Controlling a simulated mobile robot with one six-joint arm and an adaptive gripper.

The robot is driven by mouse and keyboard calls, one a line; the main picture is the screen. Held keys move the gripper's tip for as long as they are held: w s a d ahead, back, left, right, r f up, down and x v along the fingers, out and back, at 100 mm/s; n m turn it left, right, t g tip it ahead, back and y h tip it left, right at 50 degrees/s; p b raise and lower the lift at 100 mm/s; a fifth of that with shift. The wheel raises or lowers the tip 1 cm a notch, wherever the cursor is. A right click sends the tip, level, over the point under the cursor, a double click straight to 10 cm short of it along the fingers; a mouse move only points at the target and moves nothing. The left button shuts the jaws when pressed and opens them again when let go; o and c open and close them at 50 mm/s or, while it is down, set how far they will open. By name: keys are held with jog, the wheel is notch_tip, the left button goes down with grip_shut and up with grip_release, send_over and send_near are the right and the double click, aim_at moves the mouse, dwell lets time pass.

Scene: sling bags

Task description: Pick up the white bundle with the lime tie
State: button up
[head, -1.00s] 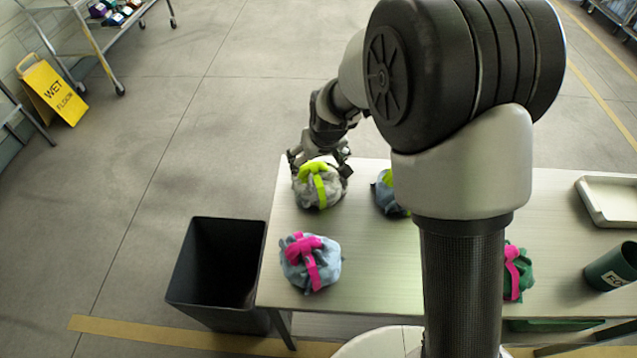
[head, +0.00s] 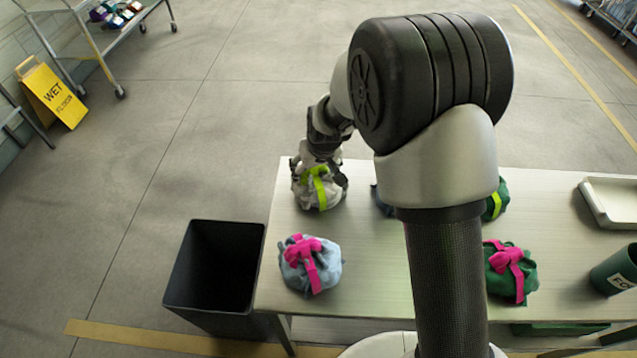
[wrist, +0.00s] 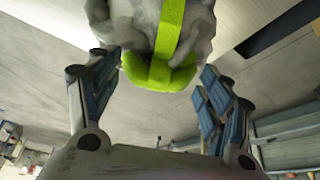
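The white bundle with the lime tie (head: 326,196) sits at the far left corner of the table, looking whitish grey. My gripper (head: 320,168) is over its top from behind, with fingers down around its upper part. In the wrist view the bundle (wrist: 130,22) hangs into the top of the picture, with its lime knot (wrist: 160,72) between the two fingers. My gripper (wrist: 160,66) is open, one blue-padded finger on each side. A gap shows beside the knot. I cannot tell whether the fingertips touch the cloth.
On the table (head: 400,270) are a light blue bundle with pink tie (head: 296,270), a green one with pink tie (head: 500,285), a green one with lime tie (head: 503,192) and a mostly hidden blue-grey one (head: 380,205). A black bin (head: 190,275) stands left. A white tray (head: 595,205) lies right.

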jog(key=c, duration=1.5)
